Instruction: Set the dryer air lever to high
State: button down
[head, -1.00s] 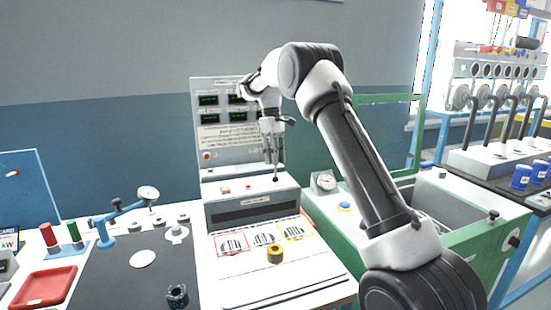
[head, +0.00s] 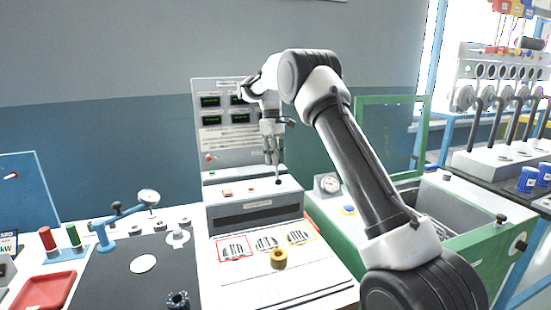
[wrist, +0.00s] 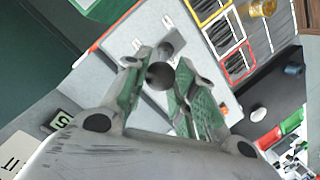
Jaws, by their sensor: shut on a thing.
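The dryer air lever shows in the wrist view as a dark round knob (wrist: 160,75) between my fingertips, over a small grey plate (wrist: 172,42). In the head view its small dark tip (head: 278,182) shows just below my fingers, on the light top of the grey console (head: 222,196). My gripper (head: 273,160) points down there and is shut on the lever; it also fills the wrist view (wrist: 160,72). The lever's shaft and any high or low marks cannot be made out.
A panel with green displays (head: 225,135) rises behind the console. A red button (head: 227,192) sits left of the lever. A green-framed tank (head: 455,210) with a gauge (head: 329,184) is to the right.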

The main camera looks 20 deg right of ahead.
jog(key=shift+w, duration=0.3)
jog(key=c, duration=1.5)
grip_release()
jog(key=shift+f, duration=0.1)
jog(key=o, duration=0.4)
jog(key=shift+w+f, duration=0.1)
jog(key=shift+w, duration=0.05)
jog(key=shift+v, duration=6)
